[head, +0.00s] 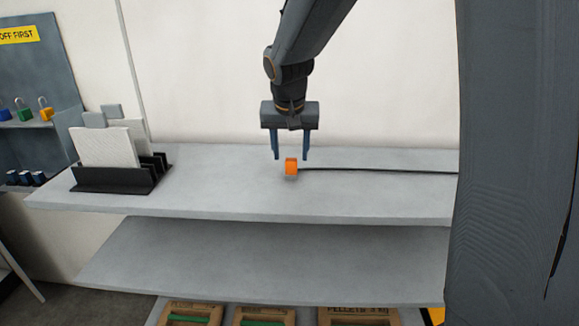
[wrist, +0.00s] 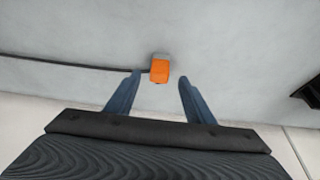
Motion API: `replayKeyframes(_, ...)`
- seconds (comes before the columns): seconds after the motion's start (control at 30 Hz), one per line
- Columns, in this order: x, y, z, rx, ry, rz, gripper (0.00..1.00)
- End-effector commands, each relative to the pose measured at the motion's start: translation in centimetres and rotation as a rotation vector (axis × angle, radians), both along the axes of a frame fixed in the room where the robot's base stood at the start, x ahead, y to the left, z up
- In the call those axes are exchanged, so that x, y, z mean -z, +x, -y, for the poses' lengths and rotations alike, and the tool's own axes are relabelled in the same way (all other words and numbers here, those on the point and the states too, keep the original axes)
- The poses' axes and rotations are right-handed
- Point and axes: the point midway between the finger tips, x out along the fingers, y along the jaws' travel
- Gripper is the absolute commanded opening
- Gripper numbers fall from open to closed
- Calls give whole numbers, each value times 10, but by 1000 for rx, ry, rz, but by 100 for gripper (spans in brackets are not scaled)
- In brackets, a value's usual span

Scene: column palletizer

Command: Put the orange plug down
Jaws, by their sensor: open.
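The orange plug (head: 291,167) rests on the upper grey shelf, with a dark cable running from it to the right in the head view. In the wrist view the plug (wrist: 160,71) lies just beyond the fingertips, nearer the left finger, with the cable leading off to the left. My gripper (head: 291,157) is open above the plug, its two blue fingers pointing down on either side. The fingers (wrist: 160,74) also show in the wrist view, with a gap between them and nothing held.
A black rack (head: 112,181) with white cards stands at the left of the upper shelf (head: 230,200). A lower shelf (head: 260,262) is bare. Wooden boxes (head: 265,316) sit below it. A board with coloured padlocks (head: 46,108) is at far left. The shelf around the plug is clear.

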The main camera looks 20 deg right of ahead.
Motion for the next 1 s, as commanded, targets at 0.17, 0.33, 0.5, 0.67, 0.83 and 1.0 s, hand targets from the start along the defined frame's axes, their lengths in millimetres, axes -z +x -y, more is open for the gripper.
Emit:
replayKeyframes(0.17, 14, 7, 4, 3, -1, -4, 48)
replayKeyframes(0.33, 33, 17, 6, 1, -1, -3, 48)
replayKeyframes(0.5, 45, 22, 6, -1, 0, -1, 48)
replayKeyframes(0.67, 47, 23, 5, -3, -1, 1, 48)
replayKeyframes(0.83, 47, 22, 5, -3, 0, 0, 38)
replayKeyframes(1.0, 46, 22, 5, -3, 0, 0, 10)
